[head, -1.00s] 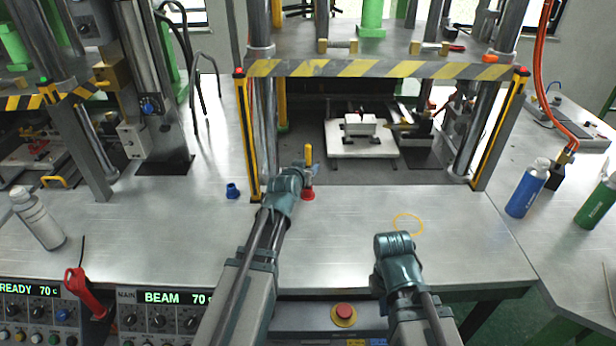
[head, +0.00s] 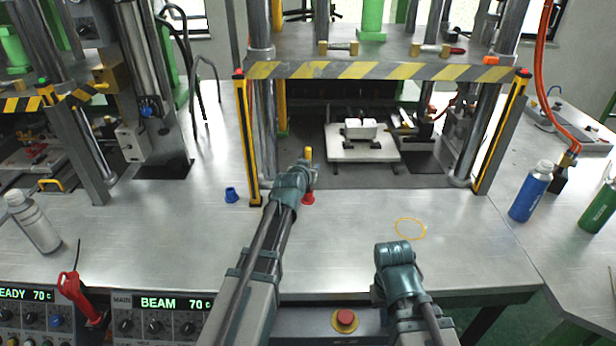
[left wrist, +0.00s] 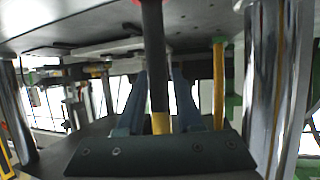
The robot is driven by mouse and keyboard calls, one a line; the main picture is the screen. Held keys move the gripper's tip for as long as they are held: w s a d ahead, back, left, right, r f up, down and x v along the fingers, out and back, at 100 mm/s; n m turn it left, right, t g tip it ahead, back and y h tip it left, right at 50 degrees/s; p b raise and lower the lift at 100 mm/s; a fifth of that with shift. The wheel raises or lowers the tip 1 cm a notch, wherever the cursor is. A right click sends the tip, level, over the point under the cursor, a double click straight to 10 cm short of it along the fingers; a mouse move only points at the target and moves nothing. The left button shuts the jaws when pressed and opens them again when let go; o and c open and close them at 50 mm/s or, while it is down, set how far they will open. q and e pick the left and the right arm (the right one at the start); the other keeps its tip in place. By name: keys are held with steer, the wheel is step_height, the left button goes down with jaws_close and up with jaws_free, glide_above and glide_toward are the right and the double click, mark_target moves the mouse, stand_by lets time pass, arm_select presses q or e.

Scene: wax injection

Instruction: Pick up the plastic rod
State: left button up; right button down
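The plastic rod (head: 308,153) stands upright just in front of the press opening, with a yellow top and a red foot in the head view. In the left wrist view the rod (left wrist: 157,70) is dark, with its red part at the top edge and its yellow end low near my gripper. My left gripper (left wrist: 159,75) has its two blue-grey fingers on either side of the rod, with a narrow gap seen at the right finger. It looks open; contact cannot be made out. My right arm hangs over the table's front edge, and its gripper fingers are not seen.
The press posts with a striped bar (head: 380,70) stand behind and beside my left gripper. A blue cup (head: 231,195) is left of it. A yellow ring mark (head: 410,229) lies on clear table at right. Bottles (head: 530,192) stand far right.

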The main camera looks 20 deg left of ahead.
arm_select(q)
jaws_close()
steer(key=shift+r, duration=0.1)
